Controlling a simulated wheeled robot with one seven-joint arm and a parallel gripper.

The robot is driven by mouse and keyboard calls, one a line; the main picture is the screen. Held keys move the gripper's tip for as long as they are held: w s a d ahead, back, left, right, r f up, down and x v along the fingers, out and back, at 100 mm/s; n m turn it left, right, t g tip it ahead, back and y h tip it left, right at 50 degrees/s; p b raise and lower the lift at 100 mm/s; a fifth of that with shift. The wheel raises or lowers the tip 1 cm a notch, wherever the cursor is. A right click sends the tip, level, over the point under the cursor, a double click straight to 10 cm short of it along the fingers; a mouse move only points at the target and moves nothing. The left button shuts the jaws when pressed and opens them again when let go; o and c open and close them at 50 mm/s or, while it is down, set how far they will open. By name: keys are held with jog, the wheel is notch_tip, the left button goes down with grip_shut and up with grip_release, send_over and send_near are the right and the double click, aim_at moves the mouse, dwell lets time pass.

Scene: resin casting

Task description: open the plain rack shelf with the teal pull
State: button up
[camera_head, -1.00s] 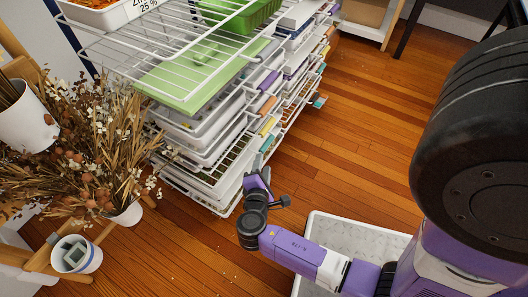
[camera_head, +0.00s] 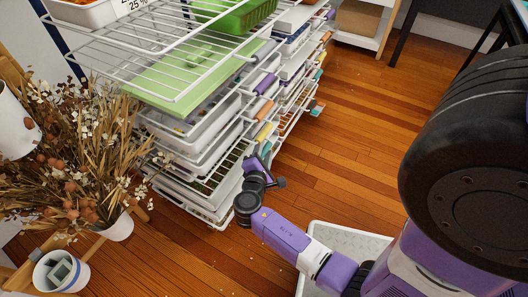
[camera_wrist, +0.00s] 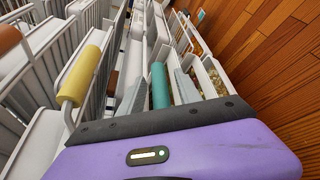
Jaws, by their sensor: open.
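The teal pull (camera_wrist: 160,86) is an upright cylinder in the middle of the wrist view, on the front of a white wire rack. My gripper (camera_wrist: 158,92) is open, with one grey finger on each side of the pull. I cannot tell whether either finger touches it. In the head view my gripper (camera_head: 264,158) is at the front edge of the white rack (camera_head: 222,212), low on its near side. The teal-pull shelf is largely hidden there by other shelves and my gripper.
A yellow pull (camera_wrist: 83,75) sits left of my gripper. Several shelves with coloured pulls fill the rack. Dried flowers (camera_head: 80,150) stand left of it. A white bin (camera_head: 345,238) is on the floor beneath my arm. The wooden floor (camera_head: 345,140) right of the rack is clear.

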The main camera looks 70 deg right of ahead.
grip_shut()
dwell(1.4)
